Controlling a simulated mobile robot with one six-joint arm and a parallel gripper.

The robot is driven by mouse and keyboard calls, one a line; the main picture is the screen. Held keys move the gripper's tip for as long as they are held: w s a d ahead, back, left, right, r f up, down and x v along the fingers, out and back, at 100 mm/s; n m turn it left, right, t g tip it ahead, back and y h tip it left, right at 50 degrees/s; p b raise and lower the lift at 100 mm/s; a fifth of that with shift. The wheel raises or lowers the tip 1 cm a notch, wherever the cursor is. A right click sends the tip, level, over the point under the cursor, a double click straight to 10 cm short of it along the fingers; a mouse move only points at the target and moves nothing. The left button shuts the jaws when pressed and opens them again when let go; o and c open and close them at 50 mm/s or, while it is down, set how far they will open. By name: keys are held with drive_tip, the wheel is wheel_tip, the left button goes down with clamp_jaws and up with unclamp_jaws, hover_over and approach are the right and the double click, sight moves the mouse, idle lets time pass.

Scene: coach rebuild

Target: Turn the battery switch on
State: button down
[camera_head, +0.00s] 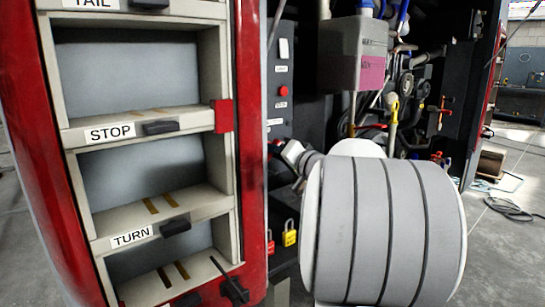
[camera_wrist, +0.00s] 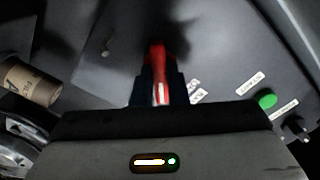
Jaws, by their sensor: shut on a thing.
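A red handle (camera_wrist: 158,62), which looks like the battery switch, stands out from a dark grey panel (camera_wrist: 110,75) in the wrist view. My gripper (camera_wrist: 158,92) is shut on it, with one dark finger on each side. The fingers hide the lower part of the handle, and its base is in shadow, so I cannot read its position. White labels (camera_wrist: 196,92) lie just right of the fingers, too blurred to read. In the head view my own arm hides the handle and most of the gripper.
In the wrist view a green button (camera_wrist: 267,99) and a black knob (camera_wrist: 297,127) are to the right; a brown cylinder (camera_wrist: 32,82) is at left. In the head view a red button (camera_head: 283,91) is on the panel, and red and yellow padlocks (camera_head: 290,236) hang below.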

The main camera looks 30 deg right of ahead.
drive_tip(key=shift+f+n+b, duration=0.2)
drive_tip(key=shift+n+b, duration=1.5)
drive_tip(key=shift+b, duration=2.05)
drive_tip(key=shift+r, duration=0.1)
drive_tip(key=shift+n+b, duration=0.5)
drive_tip(key=shift+b, duration=0.5)
drive_tip(key=shift+n+b, duration=1.5)
drive_tip(key=shift+b, duration=1.45)
drive_tip(key=shift+n, duration=1.2)
drive_tip(key=c, duration=1.2)
unclamp_jaws()
drive_tip(key=shift+c, duration=0.2)
drive_tip(key=shift+r, duration=0.1)
drive_tip(key=shift+s, duration=0.1)
